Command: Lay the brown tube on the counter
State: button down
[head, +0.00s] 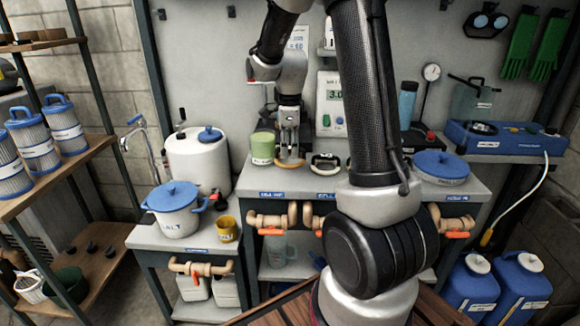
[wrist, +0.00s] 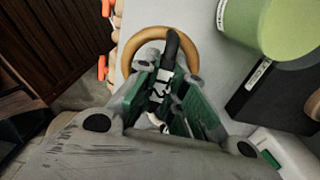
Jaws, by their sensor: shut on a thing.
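My gripper (head: 288,150) points down over the front part of the middle counter (head: 330,183). In the wrist view its fingers (wrist: 168,95) are closed around a slim tube (wrist: 172,48). The tube looks dark, almost black, at its end and has a white label with black marks; I take it for the brown tube. The fingers hide part of it, and I cannot make it out in the head view. Its far end lies over a tan ring (wrist: 135,48) on the counter; I cannot tell whether it touches. The ring also shows in the head view (head: 289,164).
A green cup (head: 262,147) stands just left of the gripper. A dark ring-shaped handle (head: 326,162) lies to the right. A meter (head: 331,103) stands behind. Pipes with orange valves (head: 272,221) run along the counter's front. A blue-lidded pot (head: 174,208) stands on the lower left counter.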

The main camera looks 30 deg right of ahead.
jog(key=shift+f, duration=2.65)
jog(key=shift+f, duration=0.1)
jog(key=c, duration=1.5)
grip_release()
